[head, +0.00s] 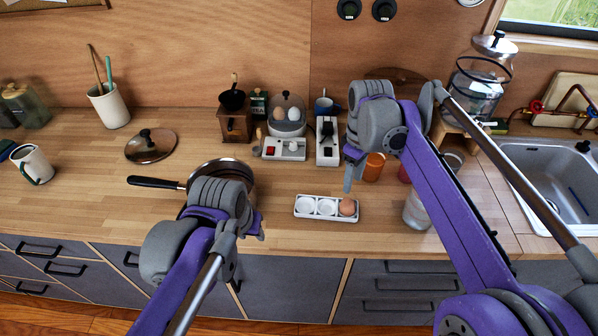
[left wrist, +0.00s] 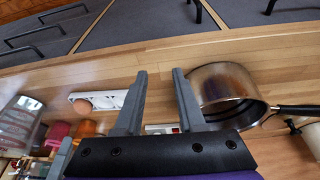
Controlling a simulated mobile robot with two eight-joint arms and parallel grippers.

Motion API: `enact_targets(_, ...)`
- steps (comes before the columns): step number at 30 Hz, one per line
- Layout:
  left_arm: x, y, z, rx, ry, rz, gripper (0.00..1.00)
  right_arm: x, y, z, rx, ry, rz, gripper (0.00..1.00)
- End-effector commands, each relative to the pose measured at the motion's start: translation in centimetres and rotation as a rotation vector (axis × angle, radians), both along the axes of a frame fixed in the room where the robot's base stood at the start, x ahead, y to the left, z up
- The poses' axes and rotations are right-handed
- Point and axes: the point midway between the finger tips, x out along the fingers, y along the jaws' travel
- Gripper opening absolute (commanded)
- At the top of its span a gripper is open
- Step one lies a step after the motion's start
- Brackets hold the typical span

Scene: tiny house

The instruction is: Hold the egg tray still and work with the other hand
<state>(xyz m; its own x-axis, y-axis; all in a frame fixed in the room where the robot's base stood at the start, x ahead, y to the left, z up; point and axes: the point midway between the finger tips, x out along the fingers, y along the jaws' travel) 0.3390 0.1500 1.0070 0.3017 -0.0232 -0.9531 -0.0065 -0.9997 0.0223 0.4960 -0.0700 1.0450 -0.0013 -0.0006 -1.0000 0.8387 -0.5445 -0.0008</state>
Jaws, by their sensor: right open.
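The white egg tray (head: 326,217) lies on the wooden counter near its front edge. One brown egg (head: 348,206) sits in its right cup; the other two cups look empty. The tray (left wrist: 112,95) and egg (left wrist: 83,105) also show in the left wrist view, left of my left gripper. My left gripper (left wrist: 158,85) is open, with nothing between its fingers. In the head view my left wrist hides most of it, left of the tray. My right gripper (head: 350,172) is open above and behind the tray's right end, touching nothing I can see.
A saucepan (head: 233,170) stands close by my left wrist, its handle pointing left. An egg cooker (head: 288,126) with eggs and a power strip (head: 327,152) stand behind the tray. An orange cup (head: 374,168) is near my right gripper. The sink (head: 562,190) is at right.

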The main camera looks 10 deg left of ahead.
Motion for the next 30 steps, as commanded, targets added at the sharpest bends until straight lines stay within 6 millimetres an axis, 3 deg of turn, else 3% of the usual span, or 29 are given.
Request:
enact_targets(1,1.6,-0.6,0.8,-0.001,0.023,-0.003,0.39,0.0,0.0,0.0,0.000,0.000,0.000,0.50)
enact_targets(7,7.0,-2.8,2.9,0.000,0.122,-0.007,0.39,0.0,0.0,0.0,0.000,0.000,-0.001,0.50)
enact_targets(15,13.0,-6.1,3.8,0.013,0.243,-0.007,0.39,0.0,0.0,0.0,0.000,0.000,-0.001,0.50)
enact_targets(21,15.2,-7.6,3.7,0.022,0.294,-0.007,0.39,0.0,0.0,0.0,0.000,0.000,-0.001,0.50)
enact_targets(26,15.7,-8.0,3.3,0.025,0.308,-0.006,0.39,0.0,0.0,0.0,0.000,0.000,-0.001,0.50)
enact_targets(30,15.7,-8.0,1.8,0.024,0.309,-0.005,0.39,0.0,0.0,0.0,0.000,0.000,-0.001,0.50)
